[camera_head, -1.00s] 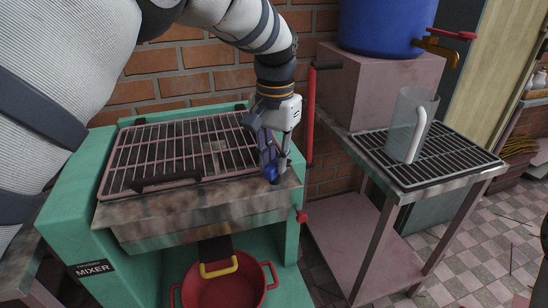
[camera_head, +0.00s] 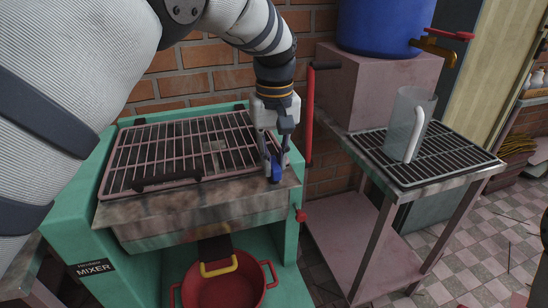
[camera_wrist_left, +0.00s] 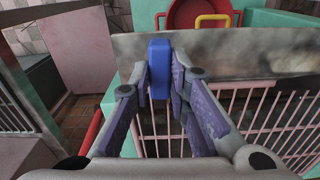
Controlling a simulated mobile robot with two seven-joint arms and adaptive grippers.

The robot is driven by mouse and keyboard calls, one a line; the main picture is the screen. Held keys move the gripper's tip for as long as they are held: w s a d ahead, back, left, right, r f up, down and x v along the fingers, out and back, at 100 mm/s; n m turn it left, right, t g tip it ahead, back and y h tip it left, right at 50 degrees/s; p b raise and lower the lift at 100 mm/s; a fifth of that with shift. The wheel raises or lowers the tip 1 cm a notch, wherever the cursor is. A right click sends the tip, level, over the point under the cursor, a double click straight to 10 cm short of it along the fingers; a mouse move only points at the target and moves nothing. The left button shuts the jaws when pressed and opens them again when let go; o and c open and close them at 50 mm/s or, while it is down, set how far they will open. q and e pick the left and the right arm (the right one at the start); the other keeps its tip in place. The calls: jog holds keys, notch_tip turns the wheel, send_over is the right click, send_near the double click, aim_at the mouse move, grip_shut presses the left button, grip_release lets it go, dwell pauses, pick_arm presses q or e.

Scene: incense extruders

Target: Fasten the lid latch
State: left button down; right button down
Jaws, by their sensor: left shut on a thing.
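The mixer's barred lid (camera_head: 180,150) lies flat over the steel trough (camera_head: 200,215), with a dark handle (camera_head: 165,181) at its front. The blue latch (camera_head: 277,174) is at the trough's front right corner. My left gripper (camera_head: 275,158) points down there and is shut on the latch. In the left wrist view, the blue latch (camera_wrist_left: 159,68) stands between the two fingertips (camera_wrist_left: 160,78), against the steel edge. Whether the latch is engaged with the lid cannot be told. My right gripper is not in view.
A red crank (camera_head: 310,115) hangs right of the gripper. A red pot (camera_head: 224,290) sits below the trough. At right, a stand carries a clear jug (camera_head: 408,125) on a rack (camera_head: 435,155) and a blue barrel (camera_head: 380,25). A brick wall (camera_head: 200,70) stands behind.

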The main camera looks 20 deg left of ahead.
aim_at(274, 164)
pick_arm(q)
jog(key=shift+n, duration=0.4)
jog(key=c, duration=1.5)
grip_release()
notch_tip(274, 164, up, 12)
